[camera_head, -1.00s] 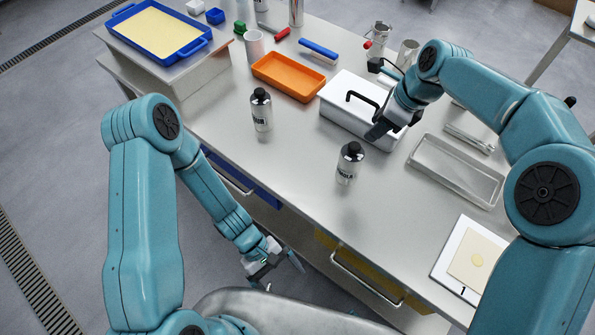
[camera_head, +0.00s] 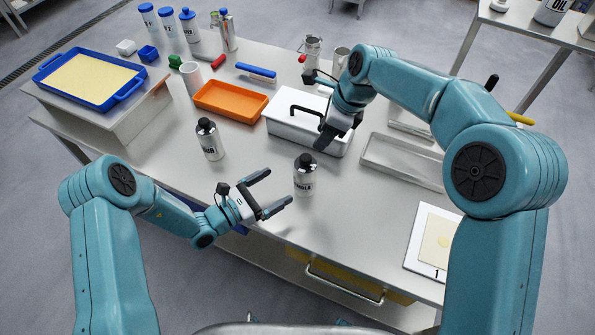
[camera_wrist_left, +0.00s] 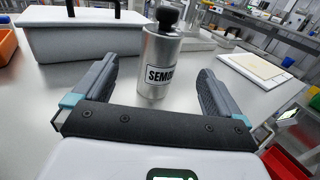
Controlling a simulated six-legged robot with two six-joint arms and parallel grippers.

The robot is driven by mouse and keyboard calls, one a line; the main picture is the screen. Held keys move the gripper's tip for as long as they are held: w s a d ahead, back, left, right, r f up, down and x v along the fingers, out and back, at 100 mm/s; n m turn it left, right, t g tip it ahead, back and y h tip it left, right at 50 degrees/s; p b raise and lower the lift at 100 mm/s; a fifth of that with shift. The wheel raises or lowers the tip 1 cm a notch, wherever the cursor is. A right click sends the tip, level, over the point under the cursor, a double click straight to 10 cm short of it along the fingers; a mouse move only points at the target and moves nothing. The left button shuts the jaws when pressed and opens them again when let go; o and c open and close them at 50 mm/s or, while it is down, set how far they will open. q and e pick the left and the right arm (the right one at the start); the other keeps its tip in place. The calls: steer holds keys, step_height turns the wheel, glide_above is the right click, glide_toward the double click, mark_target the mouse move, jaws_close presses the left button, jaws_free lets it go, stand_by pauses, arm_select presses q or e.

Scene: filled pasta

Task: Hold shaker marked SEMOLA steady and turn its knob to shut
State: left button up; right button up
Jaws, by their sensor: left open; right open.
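The shaker marked SEMOLA (camera_head: 305,178) stands upright on the table, a metal cylinder with a black knob on top. In the left wrist view it (camera_wrist_left: 160,55) shows the letters "SEMO", with the rest of the label turned away. My left gripper (camera_head: 278,188) is open and empty, just left of the shaker and pointing at it. In the left wrist view the shaker is ahead, between the two fingers in the picture. My right gripper (camera_head: 325,138) is above and behind the shaker, in front of the white box; its fingers are partly hidden.
A second black-topped shaker (camera_head: 210,142) stands to the left. Behind are the white lidded box (camera_head: 285,128), an orange tray (camera_head: 232,112) and a blue tray (camera_head: 120,97). A metal tray (camera_head: 385,165) and a white board (camera_head: 418,262) are on the right. The table's front middle is clear.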

mark_target(307, 168)
arm_select(q)
steer(key=x, duration=1.1)
steer(key=shift+d, duration=0.15)
steer(key=c, duration=1.3)
